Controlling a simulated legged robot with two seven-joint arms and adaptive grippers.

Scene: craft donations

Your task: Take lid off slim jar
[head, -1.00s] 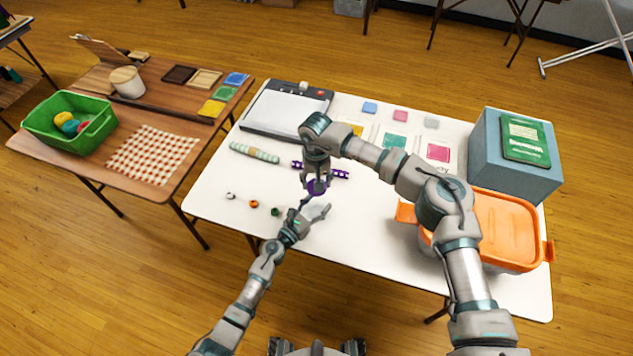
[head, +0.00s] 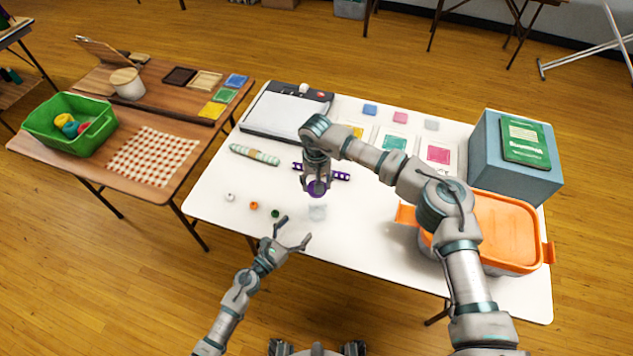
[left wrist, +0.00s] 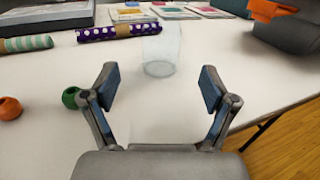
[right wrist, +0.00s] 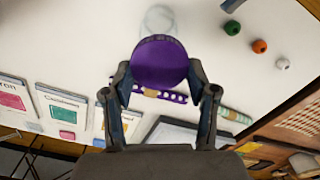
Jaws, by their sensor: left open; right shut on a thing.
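The slim jar (head: 317,212) is clear and stands upright on the white table; it also shows in the left wrist view (left wrist: 160,52). Its purple lid (right wrist: 160,62) is in my right gripper (head: 316,186), which is shut on it. The left wrist view shows the jar with no lid on its top, so the lid is held above it, apart. In the right wrist view the lid covers part of the jar. My left gripper (head: 294,232) is open and empty, on the near side of the jar and clear of it.
Several beads, including a green one (left wrist: 70,97), lie left of the jar. A purple dotted roll (left wrist: 118,32) and a striped roll (head: 254,154) lie behind. An orange-lidded bin (head: 505,232) stands right. The table's front middle is clear.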

